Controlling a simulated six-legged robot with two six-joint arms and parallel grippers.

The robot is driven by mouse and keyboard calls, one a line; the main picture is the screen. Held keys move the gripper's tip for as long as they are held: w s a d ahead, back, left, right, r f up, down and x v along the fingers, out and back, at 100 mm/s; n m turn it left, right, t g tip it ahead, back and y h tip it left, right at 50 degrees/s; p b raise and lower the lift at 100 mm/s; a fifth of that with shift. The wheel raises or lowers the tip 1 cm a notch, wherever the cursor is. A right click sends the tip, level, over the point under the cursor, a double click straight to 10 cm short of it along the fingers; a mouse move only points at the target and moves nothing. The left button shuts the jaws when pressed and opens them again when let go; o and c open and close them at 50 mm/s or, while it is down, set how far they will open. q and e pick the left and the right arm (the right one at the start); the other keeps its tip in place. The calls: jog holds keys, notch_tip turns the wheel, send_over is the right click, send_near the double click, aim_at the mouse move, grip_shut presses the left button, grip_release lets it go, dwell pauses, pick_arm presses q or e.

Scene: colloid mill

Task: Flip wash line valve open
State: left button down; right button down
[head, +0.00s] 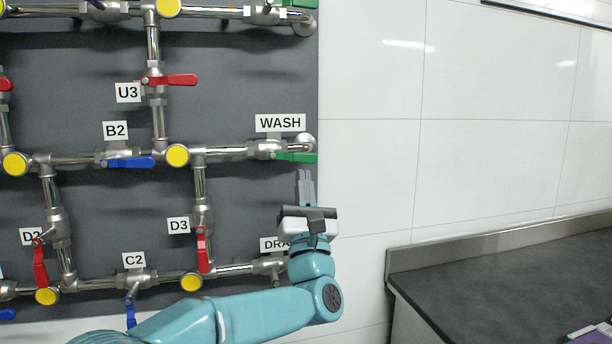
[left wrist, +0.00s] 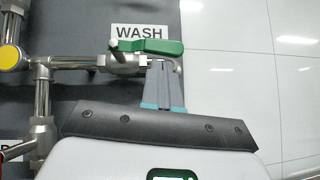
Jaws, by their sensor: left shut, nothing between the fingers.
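The wash line valve has a green lever handle (head: 296,157) that lies along its horizontal pipe, below the WASH label (head: 280,123). The green handle also shows in the left wrist view (left wrist: 160,46), running left to right with its pivot at the left end. My left gripper (head: 306,174) is shut and empty, its fingers pointing up just below the handle. In the left wrist view the fingertips (left wrist: 162,66) overlap the area just under the handle; I cannot tell whether they touch it. My right gripper is not in view.
The grey panel carries other valves near my arm: a red D3 handle (head: 203,250), a blue B2 handle (head: 130,162) and a red U3 handle (head: 173,80). The DRAIN label is partly hidden by my arm. A dark counter (head: 510,265) stands at the right; the tiled wall between is clear.

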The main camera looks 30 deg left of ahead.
pick_arm(q)
jog(key=shift+w+r, duration=0.15)
jog(key=shift+r, duration=0.2)
jog(key=shift+d, duration=0.1)
notch_tip(320, 180, up, 2)
jog(key=shift+d+r+b, duration=0.1)
jog(key=shift+d+b, duration=0.05)
jog(key=shift+b, duration=0.55)
jog(key=b, duration=0.8)
send_near(306, 158)
notch_tip(306, 158, down, 7)
jog(key=d, duration=0.1)
jog(key=shift+s+d+h, duration=0.3)
jog(key=shift+s+d, duration=0.05)
jog(key=shift+s, duration=0.05)
